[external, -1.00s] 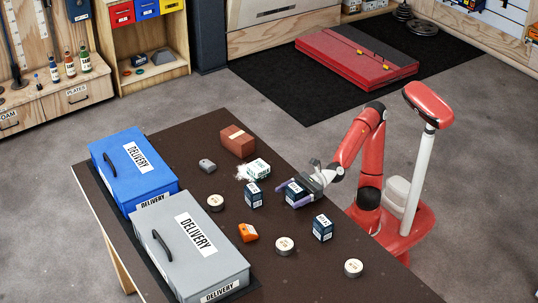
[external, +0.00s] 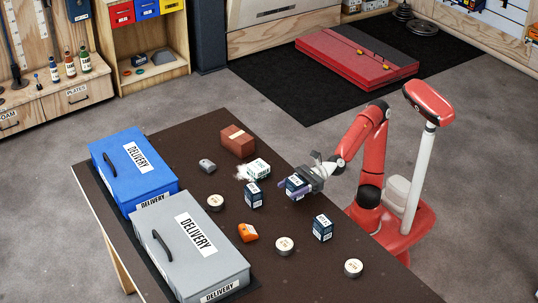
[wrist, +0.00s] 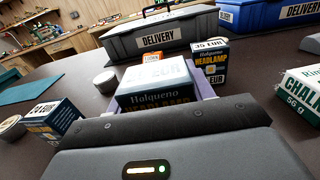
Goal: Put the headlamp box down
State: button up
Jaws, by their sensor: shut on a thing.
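My gripper (external: 295,190) is shut on a dark blue headlamp box (external: 297,182) near the table's right edge, its purple fingers on either side of the box. In the wrist view the held headlamp box (wrist: 158,92) shows upright between the fingers, its lower part hidden by my gripper. I cannot tell whether its bottom touches the table. A similar headlamp box (external: 253,196), marked 35 EUR in the wrist view (wrist: 209,66), stands ahead and to the right there. Another box (external: 322,229), marked 24 EUR (wrist: 52,121), stands on the other side.
Grey (external: 188,245) and blue (external: 130,172) delivery crates line the table's left side. A chalk box (external: 258,169) with white powder, an orange item (external: 248,232), tape-like rolls (external: 285,246) and a brown-red block (external: 238,142) lie around. Bare table (external: 215,145) lies between them.

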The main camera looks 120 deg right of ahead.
notch_tip(320, 180, up, 7)
jog(key=shift+f+p, duration=0.15)
jog(key=shift+p, duration=0.8)
jog(key=shift+w+d+r, duration=0.15)
jog(key=shift+d+r, duration=0.1)
jog(key=shift+d, duration=0.05)
jog(key=w+d+r+m+g+h+p, duration=0.1)
jog(key=d+r+m+g+h, duration=0.1)
jog(key=d+r+m+h, duration=0.45)
jog(key=w+d+r+m+g+h, duration=0.1)
jog(key=w+d+r+g+h, duration=0.2)
jog(key=d, duration=0.7)
jog(key=d+r+m+g+h+p, duration=0.1)
jog(key=d+r+m+g+h, duration=0.15)
jog(key=d+r+h, duration=0.45)
jog(key=m+g+h+p, duration=0.1)
jog(key=m+g+h, duration=0.1)
jog(key=m+g, duration=0.75)
send_over(235, 132)
jog(key=shift+n+g, duration=0.5)
jog(key=shift+n, duration=0.15)
notch_tip(235, 132, down, 15)
jog(key=shift+f, duration=2.35)
